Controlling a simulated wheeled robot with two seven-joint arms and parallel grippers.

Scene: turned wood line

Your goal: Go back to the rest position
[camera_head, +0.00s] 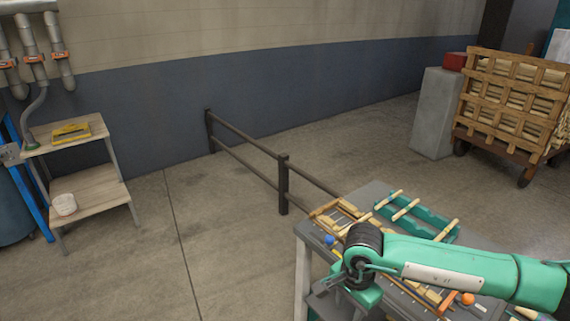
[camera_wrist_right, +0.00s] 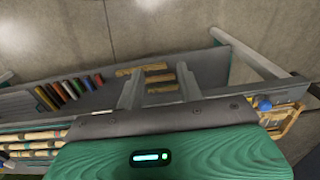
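My right arm (camera_head: 450,265) comes in from the right over the near table, green with dark joints. My right gripper (camera_wrist_right: 160,82) shows two grey fingers standing apart in the wrist view. Nothing appears held between them; short wooden pieces (camera_wrist_right: 158,67) show beyond the fingertips. In the head view the arm's folded end covers part of the table, and the finger gap is hard to make out. My left gripper is not in view.
A grey table (camera_head: 305,240) bears a teal rack (camera_head: 425,216) with wooden rods and a wooden frame. A dark railing (camera_head: 283,185) stands behind it. A wooden shelf stand (camera_head: 95,190) is at left, a loaded cart (camera_head: 510,100) at back right. Floor between is clear.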

